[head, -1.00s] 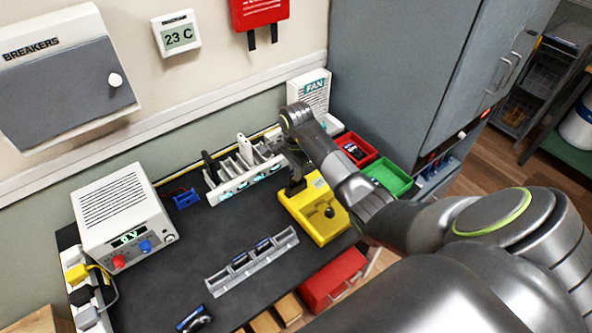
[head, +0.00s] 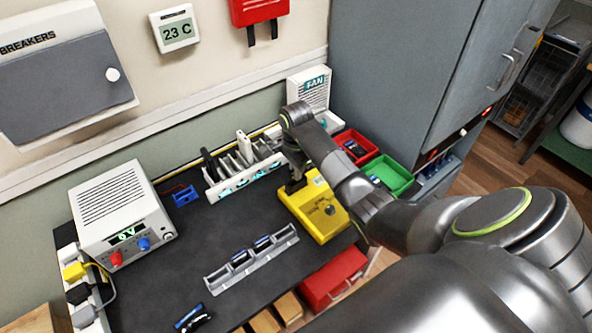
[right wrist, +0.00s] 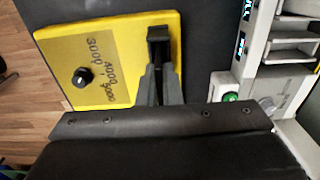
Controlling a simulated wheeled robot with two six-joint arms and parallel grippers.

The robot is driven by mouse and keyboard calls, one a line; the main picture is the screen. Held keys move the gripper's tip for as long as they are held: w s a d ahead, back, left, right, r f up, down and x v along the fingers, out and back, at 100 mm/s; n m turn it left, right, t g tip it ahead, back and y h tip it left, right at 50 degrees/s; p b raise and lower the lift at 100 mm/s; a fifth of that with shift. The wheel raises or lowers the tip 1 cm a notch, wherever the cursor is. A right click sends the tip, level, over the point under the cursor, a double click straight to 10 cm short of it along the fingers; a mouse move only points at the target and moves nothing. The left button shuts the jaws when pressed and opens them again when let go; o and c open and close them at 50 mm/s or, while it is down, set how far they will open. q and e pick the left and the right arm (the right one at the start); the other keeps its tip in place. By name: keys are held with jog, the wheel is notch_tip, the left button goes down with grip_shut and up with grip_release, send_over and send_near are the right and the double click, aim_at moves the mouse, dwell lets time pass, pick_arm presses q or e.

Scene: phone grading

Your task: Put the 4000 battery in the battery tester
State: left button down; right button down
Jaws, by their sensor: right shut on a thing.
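The yellow battery tester (head: 322,218) stands on the dark bench mat. In the right wrist view the tester (right wrist: 60,45) shows a black knob and the marks 3000, 4000 and 5000. My right gripper (head: 294,186) is at the tester's far left edge. In the right wrist view its fingers (right wrist: 160,82) are shut on a small dark thing, apparently the battery, by the tester's black slot (right wrist: 159,34). The fingers hide most of it, and no label on it is readable. I cannot tell whether it is seated. My left gripper is out of view.
A grey rack (head: 238,276) with dark, blue-edged pieces lies in front. A white slotted holder (head: 232,185) stands behind, left of the gripper. Red (head: 366,158) and green (head: 402,180) trays stand to the right, a power supply (head: 120,220) to the left.

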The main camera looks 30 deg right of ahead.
jog(key=shift+f, duration=0.1)
jog(key=c, duration=1.5)
grip_release()
jog(key=shift+r, duration=0.55)
notch_tip(320, 180, up, 5)
jog(key=shift+r+b, duration=0.1)
jog(key=shift+b, duration=0.85)
notch_tip(320, 180, up, 11)
jog(key=p, duration=1.1)
jog(key=shift+r+p, duration=0.1)
jog(key=shift+p, duration=0.25)
